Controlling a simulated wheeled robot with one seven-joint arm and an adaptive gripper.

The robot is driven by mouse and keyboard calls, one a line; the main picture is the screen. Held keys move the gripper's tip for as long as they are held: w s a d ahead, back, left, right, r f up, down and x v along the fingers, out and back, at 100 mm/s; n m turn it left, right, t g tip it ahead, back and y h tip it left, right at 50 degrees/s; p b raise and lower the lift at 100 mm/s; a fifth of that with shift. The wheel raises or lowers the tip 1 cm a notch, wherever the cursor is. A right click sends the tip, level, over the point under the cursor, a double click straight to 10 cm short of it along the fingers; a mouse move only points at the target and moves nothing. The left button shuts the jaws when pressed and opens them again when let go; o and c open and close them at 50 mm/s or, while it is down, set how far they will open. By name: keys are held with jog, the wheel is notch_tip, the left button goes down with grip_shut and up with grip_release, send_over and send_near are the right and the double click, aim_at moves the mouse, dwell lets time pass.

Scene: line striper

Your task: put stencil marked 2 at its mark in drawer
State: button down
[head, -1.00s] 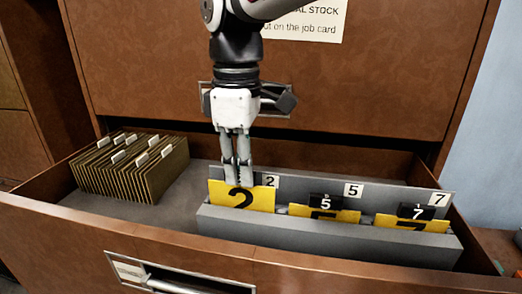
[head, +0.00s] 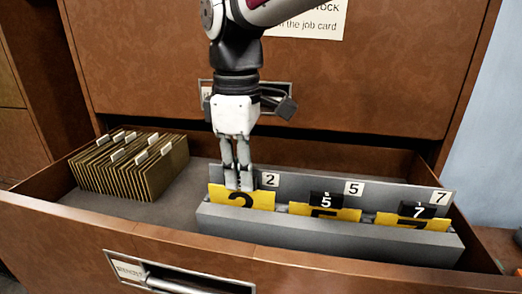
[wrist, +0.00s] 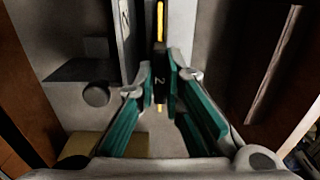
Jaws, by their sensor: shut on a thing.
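The yellow stencil marked 2 (head: 262,197) stands upright in the left part of the grey rack (head: 330,235) in the open drawer. Its lower part is hidden behind the rack's front wall. My gripper (head: 239,186) is shut on the stencil's top tab, above the yellow plate. In the wrist view the dark tab with a 2 (wrist: 160,80) sits between my fingertips (wrist: 161,95). The white label 2 (head: 269,180) on the rack's back panel is just right of my fingers.
Stencils marked 5 (head: 324,213) and 7 (head: 411,220) stand in the rack to the right. Several brown folders (head: 130,168) fill the drawer's left side. Bare drawer floor (head: 200,178) lies between. The closed drawer front (head: 370,90) rises behind.

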jog(key=shift+f, duration=0.8)
jog(key=c, duration=1.6)
grip_release()
jog(key=shift+o, duration=0.3)
jog(key=shift+o, duration=1)
jog(key=shift+r, duration=0.1)
jog(key=shift+r+p, duration=1.35)
jog(key=shift+r, duration=2.1)
